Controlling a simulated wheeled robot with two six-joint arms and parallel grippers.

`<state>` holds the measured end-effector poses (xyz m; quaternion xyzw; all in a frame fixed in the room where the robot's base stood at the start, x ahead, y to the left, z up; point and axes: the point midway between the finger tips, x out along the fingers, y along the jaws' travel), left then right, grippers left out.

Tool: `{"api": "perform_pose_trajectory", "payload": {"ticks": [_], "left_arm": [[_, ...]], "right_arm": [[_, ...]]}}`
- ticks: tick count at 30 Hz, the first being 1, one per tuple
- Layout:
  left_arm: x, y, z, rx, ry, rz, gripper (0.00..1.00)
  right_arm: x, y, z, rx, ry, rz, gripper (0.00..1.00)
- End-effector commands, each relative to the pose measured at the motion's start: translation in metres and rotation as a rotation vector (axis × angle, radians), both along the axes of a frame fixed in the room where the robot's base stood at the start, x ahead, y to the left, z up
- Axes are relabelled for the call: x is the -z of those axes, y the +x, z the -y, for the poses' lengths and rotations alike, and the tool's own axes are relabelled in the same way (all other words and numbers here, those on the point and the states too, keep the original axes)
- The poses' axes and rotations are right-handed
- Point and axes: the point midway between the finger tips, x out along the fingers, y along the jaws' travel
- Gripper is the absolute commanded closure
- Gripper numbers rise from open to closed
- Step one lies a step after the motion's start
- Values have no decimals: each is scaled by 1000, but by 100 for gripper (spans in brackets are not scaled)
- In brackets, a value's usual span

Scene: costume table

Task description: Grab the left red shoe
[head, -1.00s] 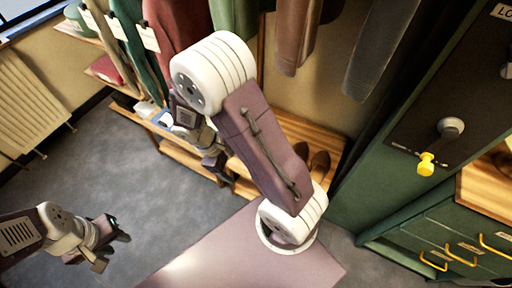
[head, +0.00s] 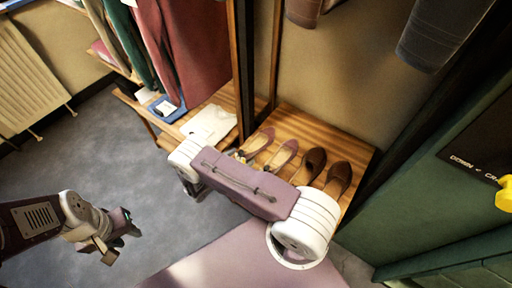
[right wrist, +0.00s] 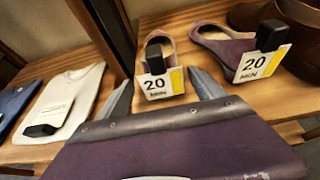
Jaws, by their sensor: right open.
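The left red shoe, a dusky reddish-mauve slip-on, stands on the wooden shelf in the head view (head: 259,140). In the right wrist view its opening (right wrist: 157,38) shows behind a black clip and a "20 MIN" tag. The matching right shoe (head: 283,153) stands beside it. My right gripper (right wrist: 163,93) is open and empty, its two fingers apart just in front of the left shoe's tag, not visibly touching.
Two brown shoes (head: 325,172) stand right of the red pair. A folded white shirt (head: 209,124) and a blue item (head: 166,109) lie left, beyond a dark upright post (head: 244,75). Clothes hang above. A green cabinet (head: 420,210) stands right. Open floor lies left.

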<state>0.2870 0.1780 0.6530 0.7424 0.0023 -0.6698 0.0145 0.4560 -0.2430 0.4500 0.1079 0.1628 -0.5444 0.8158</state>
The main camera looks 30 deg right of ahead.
Motion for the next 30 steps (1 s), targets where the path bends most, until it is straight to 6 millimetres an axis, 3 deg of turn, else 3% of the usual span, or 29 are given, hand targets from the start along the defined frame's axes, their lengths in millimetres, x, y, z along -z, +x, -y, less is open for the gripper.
{"api": "perform_pose_trajectory", "payload": {"ticks": [2, 9, 18, 26, 27, 30], "left_arm": [[2, 0, 0, 0, 0, 0, 66], [17, 0, 0, 0, 0, 0, 66], [17, 0, 0, 0, 0, 0, 66], [17, 0, 0, 0, 0, 0, 66], [17, 0, 0, 0, 0, 0, 66], [17, 0, 0, 0, 0, 0, 66]], "right_arm": [[1, 0, 3, 1, 0, 0, 22], [17, 10, 40, 6, 0, 1, 22], [18, 14, 47, 1, 1, 0, 22], [18, 14, 47, 1, 1, 0, 95], [17, 14, 47, 2, 1, 1, 100], [17, 14, 47, 2, 1, 1, 100]]}}
